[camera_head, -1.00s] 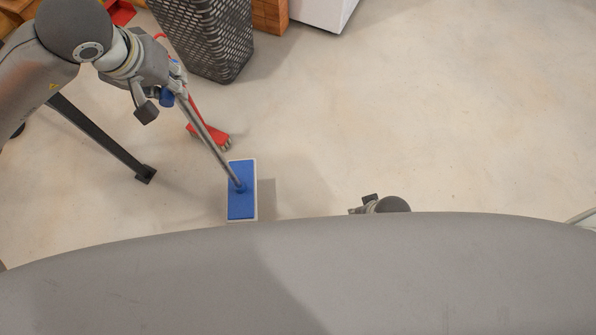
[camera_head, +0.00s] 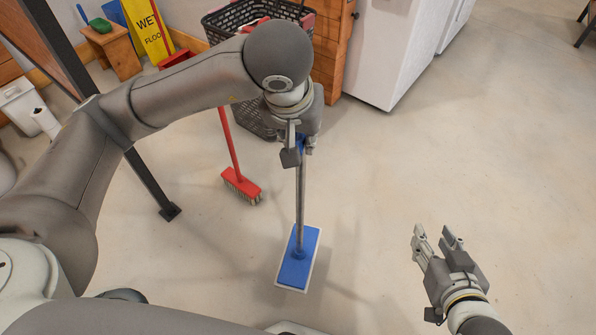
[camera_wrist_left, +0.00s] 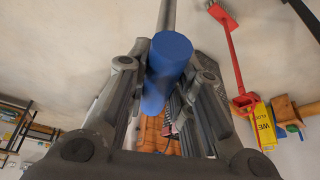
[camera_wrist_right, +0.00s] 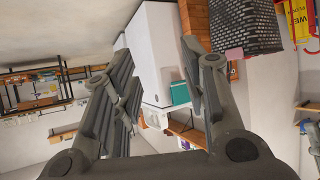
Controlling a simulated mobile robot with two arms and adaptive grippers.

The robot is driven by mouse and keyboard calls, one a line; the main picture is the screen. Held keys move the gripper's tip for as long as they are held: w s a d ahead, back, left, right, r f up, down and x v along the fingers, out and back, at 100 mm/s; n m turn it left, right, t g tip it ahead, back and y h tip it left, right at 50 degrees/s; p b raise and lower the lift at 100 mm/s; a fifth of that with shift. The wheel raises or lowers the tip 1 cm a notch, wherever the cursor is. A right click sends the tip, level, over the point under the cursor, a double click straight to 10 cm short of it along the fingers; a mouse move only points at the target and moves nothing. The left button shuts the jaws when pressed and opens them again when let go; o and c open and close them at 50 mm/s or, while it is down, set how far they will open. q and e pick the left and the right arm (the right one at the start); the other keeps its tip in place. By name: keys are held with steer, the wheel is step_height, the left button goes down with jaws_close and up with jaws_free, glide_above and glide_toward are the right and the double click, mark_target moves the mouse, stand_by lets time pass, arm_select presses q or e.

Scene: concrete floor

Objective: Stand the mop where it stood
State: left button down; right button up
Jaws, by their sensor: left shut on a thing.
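The mop has a flat blue head (camera_head: 309,246) with a pale rim, a thin grey pole (camera_head: 300,205) and a blue grip. My left gripper (camera_head: 298,146) is shut on the mop's upper end, with the head below it. In the left wrist view the blue grip (camera_wrist_left: 168,62) lies between the fingers. The pole is close to upright; I cannot tell whether the head touches the floor. My right gripper (camera_head: 437,238) is open and empty, to the right of the mop. Its fingers are also apart in the right wrist view (camera_wrist_right: 155,80).
A red broom (camera_head: 241,184) stands left of the mop. A dark lattice basket (camera_head: 250,117) is behind my left gripper, beside a wooden cabinet (camera_head: 331,50) and a white appliance (camera_head: 385,50). A yellow sign (camera_head: 148,30) and stool (camera_head: 112,48) stand back left. The right floor is clear.

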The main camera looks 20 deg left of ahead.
arm_select(q)
steer(key=w+a+f+b, duration=0.2)
steer(key=w+f, duration=0.4)
steer(key=w+a+f+b, duration=0.2)
steer(key=w+f, duration=0.4)
steer(key=w, duration=0.1)
steer(key=shift+a+f+b, duration=0.3)
steer(key=shift+f+b, duration=0.1)
arm_select(e)
step_height(320, 180, up, 20)
steer(key=a+t+y, duration=0.3)
steer(key=t+y, duration=0.1)
steer(key=t, duration=0.8)
steer(key=shift+w+n+t, duration=0.15)
steer(key=shift+n+t, duration=0.15)
steer(key=shift+t, duration=0.1)
arm_select(q)
steer(key=shift+f, duration=0.1)
steer(key=c, duration=1.3)
jaws_free()
steer(key=shift+s, duration=0.1)
arm_select(e)
steer(key=shift+s+r, duration=0.2)
steer(key=shift+r, duration=0.05)
